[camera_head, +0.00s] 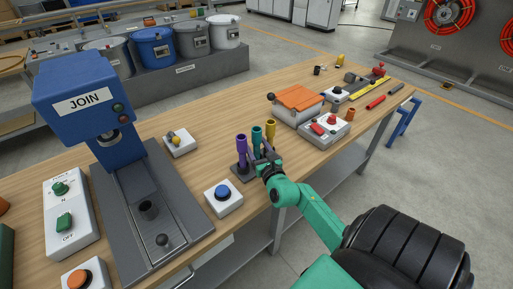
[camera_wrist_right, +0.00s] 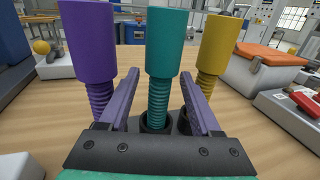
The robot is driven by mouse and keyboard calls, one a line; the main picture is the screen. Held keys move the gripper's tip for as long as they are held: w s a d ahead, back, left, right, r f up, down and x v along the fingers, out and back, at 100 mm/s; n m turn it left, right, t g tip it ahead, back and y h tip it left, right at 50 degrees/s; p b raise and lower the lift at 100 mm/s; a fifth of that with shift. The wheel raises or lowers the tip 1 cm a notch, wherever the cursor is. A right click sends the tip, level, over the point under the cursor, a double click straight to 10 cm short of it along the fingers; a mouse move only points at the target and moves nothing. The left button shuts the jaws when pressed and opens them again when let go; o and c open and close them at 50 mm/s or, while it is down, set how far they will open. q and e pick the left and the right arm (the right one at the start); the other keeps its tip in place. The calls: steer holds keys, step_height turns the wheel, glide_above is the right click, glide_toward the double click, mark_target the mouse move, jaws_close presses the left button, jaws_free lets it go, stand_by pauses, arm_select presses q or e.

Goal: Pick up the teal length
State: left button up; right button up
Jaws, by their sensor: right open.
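The teal length (camera_head: 256,135) stands upright in a dark holder (camera_head: 243,173) on the wooden table, between a purple length (camera_head: 241,147) and a yellow length (camera_head: 270,130). In the right wrist view the teal length (camera_wrist_right: 165,50) has a smooth wide top and a narrower ribbed lower part. My right gripper (camera_head: 265,156) is at the holder, and its open fingers (camera_wrist_right: 164,95) show on either side of the teal ribbed part, with a gap on both sides. The purple length (camera_wrist_right: 90,50) is just left of the fingers and the yellow length (camera_wrist_right: 215,50) just right. My left gripper is not in view.
A blue JOIN press (camera_head: 85,95) stands at the left. A blue-button box (camera_head: 222,197) is near the front edge, left of the holder. An orange-lidded box (camera_head: 297,105) and a red-button box (camera_head: 325,130) are to the right. Bare table lies behind the holder.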

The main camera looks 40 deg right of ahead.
steer(key=shift+s+r, duration=0.1)
jaws_close()
